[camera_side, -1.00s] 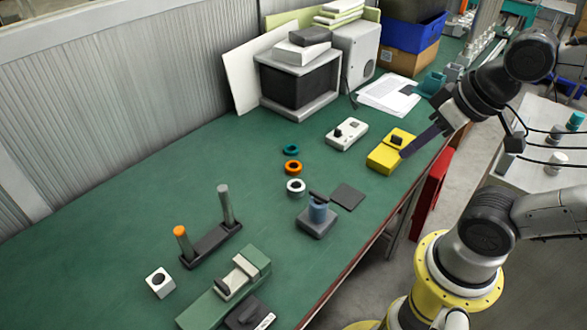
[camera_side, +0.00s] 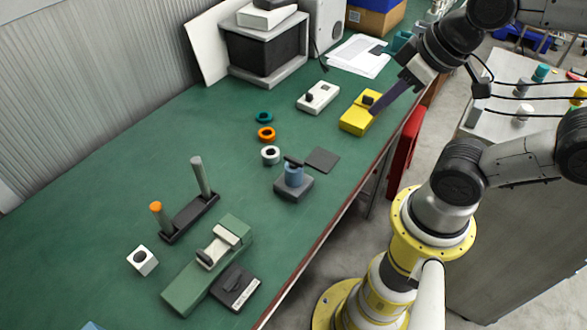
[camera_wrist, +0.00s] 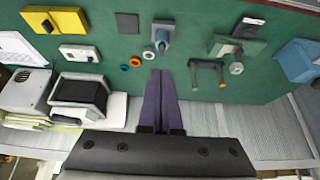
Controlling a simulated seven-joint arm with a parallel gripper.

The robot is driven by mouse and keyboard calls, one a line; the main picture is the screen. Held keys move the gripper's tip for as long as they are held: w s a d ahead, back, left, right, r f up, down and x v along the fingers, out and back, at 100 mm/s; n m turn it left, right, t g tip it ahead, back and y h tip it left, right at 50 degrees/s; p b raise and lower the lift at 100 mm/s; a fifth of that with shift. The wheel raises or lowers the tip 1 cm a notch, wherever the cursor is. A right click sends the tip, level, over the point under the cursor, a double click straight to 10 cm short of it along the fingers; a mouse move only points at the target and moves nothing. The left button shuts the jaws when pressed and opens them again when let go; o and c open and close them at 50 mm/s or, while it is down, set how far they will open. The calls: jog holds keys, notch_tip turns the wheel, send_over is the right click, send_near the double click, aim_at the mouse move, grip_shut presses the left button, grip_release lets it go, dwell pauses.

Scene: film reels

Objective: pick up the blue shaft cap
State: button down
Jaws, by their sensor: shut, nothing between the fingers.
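A blue cylinder, which looks like the blue shaft cap (camera_side: 294,175), stands upright on a dark square base (camera_side: 293,190) near the middle of the green bench. A dark piece lies across its top. The blue cylinder also shows in the wrist view (camera_wrist: 161,40), above and apart from my fingertips. My gripper (camera_side: 375,112) has long dark purple fingers. In the side view they overlap the right side of the yellow box; I cannot tell if they touch it. In the wrist view my gripper (camera_wrist: 160,71) has its fingers together with nothing between them.
Teal (camera_side: 264,117), orange (camera_side: 266,134) and white (camera_side: 270,155) rings lie left of the blue cylinder. A two-post stand (camera_side: 190,217), a green fixture (camera_side: 208,265) and a white block (camera_side: 142,260) are nearer. The yellow box (camera_side: 357,117) and a white box (camera_side: 318,97) are farther back.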

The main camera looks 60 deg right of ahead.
dwell(0.4)
jog(key=shift+c, duration=0.6)
grip_release()
